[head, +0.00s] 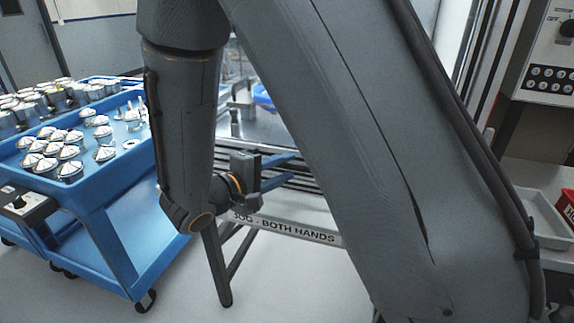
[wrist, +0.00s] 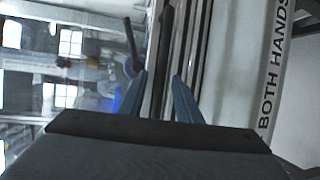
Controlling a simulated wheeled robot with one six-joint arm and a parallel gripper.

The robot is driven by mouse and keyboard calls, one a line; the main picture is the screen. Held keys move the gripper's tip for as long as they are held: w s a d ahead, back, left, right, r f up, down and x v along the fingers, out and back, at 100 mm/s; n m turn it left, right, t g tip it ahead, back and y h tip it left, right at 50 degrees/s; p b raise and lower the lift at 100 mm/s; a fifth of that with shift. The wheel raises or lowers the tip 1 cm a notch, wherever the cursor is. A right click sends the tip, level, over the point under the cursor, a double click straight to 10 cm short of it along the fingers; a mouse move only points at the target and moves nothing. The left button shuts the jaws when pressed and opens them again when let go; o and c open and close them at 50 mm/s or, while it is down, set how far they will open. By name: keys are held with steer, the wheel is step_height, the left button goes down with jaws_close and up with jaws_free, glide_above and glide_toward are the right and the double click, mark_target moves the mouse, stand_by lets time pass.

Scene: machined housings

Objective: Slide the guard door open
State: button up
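The guard door (head: 262,118) looks like a clear, reflective panel above the metal rails in the head view, partly hidden behind my arm. The glassy panel also fills the left of the wrist view (wrist: 75,75). A dark, slim, handle-like rod (wrist: 131,42) shows near the panel's edge there. My gripper (head: 288,169) is in front of the machine, at the height of the rails. In the wrist view its two blue fingers (wrist: 160,76) are apart, with a dark bar (wrist: 163,50) in line with the gap. I cannot tell whether they touch it.
A label strip reading "BOTH HANDS" (head: 298,231) runs below the rails. A blue cart (head: 125,178) with metal parts stands at left. A control panel (head: 548,75) and a pale tray (head: 545,222) are at right. Bare floor shows below the strip.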

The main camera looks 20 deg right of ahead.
steer(key=shift+x, duration=1.25)
